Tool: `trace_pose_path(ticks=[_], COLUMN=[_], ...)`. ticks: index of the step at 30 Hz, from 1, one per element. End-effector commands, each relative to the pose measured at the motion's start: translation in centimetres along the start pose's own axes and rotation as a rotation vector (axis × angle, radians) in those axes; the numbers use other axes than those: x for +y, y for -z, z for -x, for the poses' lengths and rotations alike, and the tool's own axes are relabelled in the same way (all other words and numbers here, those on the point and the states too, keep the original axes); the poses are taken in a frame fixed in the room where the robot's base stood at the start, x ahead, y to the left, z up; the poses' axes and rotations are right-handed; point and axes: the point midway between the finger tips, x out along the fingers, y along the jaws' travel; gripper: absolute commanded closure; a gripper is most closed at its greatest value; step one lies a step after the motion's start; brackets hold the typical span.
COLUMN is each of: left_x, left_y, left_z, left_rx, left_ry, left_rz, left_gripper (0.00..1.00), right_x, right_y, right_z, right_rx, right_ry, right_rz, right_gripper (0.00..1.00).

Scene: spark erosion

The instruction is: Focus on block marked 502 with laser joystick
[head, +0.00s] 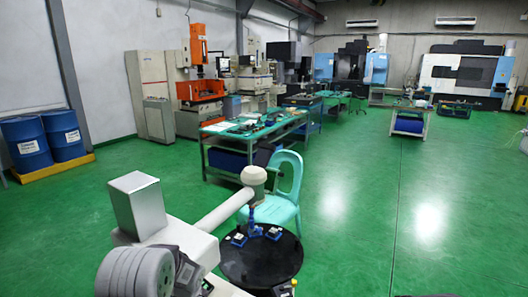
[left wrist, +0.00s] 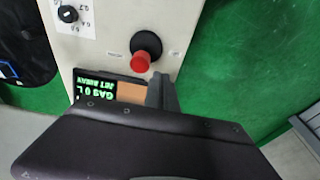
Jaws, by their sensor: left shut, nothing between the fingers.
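In the head view a black round table (head: 240,270) carries two small blocks, a left one (head: 239,239) and a right one (head: 274,233), with blue around them. Their markings are too small to read, so I cannot tell which is 502. A white machine arm (head: 222,213) ends in a round head (head: 254,175) above the table. In the left wrist view a red-capped joystick (left wrist: 141,61) on a black base stands on a beige panel (left wrist: 105,45). My left gripper (left wrist: 161,92) is shut and empty, just below the joystick in the picture and apparently apart from it.
A dial knob (left wrist: 67,14) sits on the panel, and a lit green display (left wrist: 94,87) is partly hidden by my gripper. A pale green chair (head: 287,185) stands behind the round table. Green floor (head: 380,220) is open to the right.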

Motion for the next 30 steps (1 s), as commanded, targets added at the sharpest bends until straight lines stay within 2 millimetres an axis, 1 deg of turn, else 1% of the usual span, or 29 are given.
trace_pose_path(ticks=[1,6,15,24,30], left_x=[0.0,0.0,0.0,0.0,0.5], left_y=[-0.1,-0.4,-0.8,-0.8,-0.7], left_z=[-0.5,-1.9,-3.9,-3.8,-3.8], left_rx=[0.0,0.0,0.0,0.0,0.0], left_ry=[0.0,0.0,0.0,0.0,0.0], left_rz=[0.0,0.0,0.0,0.0,0.0], left_gripper=[1.0,1.0,1.0,1.0,1.0], right_x=[0.0,0.0,0.1,0.1,0.1], right_y=[-0.1,-0.2,-0.4,-0.4,-0.4], right_z=[-0.5,-1.9,-3.9,-3.7,-3.6], right_rx=[0.0,0.0,0.0,0.0,0.0], right_ry=[0.0,0.0,0.0,0.0,0.0], right_rz=[0.0,0.0,0.0,0.0,0.0], right_gripper=[1.0,1.0,1.0,1.0,1.0])
